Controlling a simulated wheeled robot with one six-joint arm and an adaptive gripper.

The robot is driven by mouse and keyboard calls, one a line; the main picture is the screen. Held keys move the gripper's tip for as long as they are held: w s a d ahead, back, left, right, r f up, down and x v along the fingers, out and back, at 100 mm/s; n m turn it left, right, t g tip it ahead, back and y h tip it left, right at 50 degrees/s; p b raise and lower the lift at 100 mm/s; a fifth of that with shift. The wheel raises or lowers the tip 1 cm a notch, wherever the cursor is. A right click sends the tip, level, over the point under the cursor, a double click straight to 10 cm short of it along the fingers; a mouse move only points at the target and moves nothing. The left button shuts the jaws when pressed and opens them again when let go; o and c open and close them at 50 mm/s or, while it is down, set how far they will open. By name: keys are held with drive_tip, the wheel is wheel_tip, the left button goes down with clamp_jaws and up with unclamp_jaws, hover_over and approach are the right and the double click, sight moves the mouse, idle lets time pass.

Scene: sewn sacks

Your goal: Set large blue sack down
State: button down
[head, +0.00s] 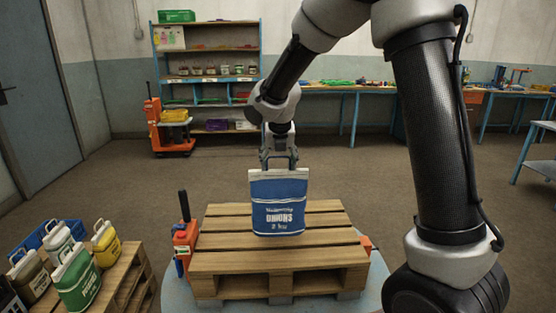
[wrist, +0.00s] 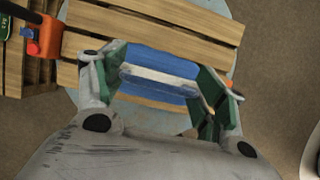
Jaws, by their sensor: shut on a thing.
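The large blue sack (head: 278,205) is blue with a pale top band and white lettering that reads ONIONS. It is upright at the middle of the wooden pallet (head: 222,262) in the head view. My gripper (head: 278,162) is above it and shut on its top. In the wrist view the sack's blue and white top (wrist: 160,72) shows between the two green-padded fingers of my gripper (wrist: 165,85). Its lower edge appears at the pallet boards, but I cannot tell whether it rests on them or hangs just above.
Several smaller sacks, including a green one (head: 76,280) and a yellow one (head: 106,245), stand on another pallet (head: 128,272) at the lower left. An orange device (head: 184,240) with a dark upright handle stands at the pallet's left side. The boards around the sack are bare.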

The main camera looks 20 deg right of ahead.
sight(279, 171)
drive_tip(key=shift+w+f, duration=0.1)
drive_tip(key=shift+f, duration=2.2)
drive_tip(key=shift+c, duration=0.9)
unclamp_jaws()
drive_tip(key=shift+f, duration=0.1)
drive_tip(key=v, duration=1.2)
drive_tip(key=s+d+r+m, duration=0.5)
drive_tip(key=s+d+m, duration=0.65)
drive_tip(key=m, duration=0.25)
drive_tip(key=s+d+m, duration=0.2)
drive_tip(key=s+m, duration=0.7)
drive_tip(key=m, duration=0.1)
drive_tip(key=s+d+f+m+y, duration=0.1)
drive_tip(key=s+d+m, duration=0.1)
drive_tip(key=s+m, duration=0.7)
drive_tip(key=shift+s+d+m, duration=0.3)
drive_tip(key=shift+s+m, duration=0.1)
drive_tip(key=shift+s, duration=0.15)
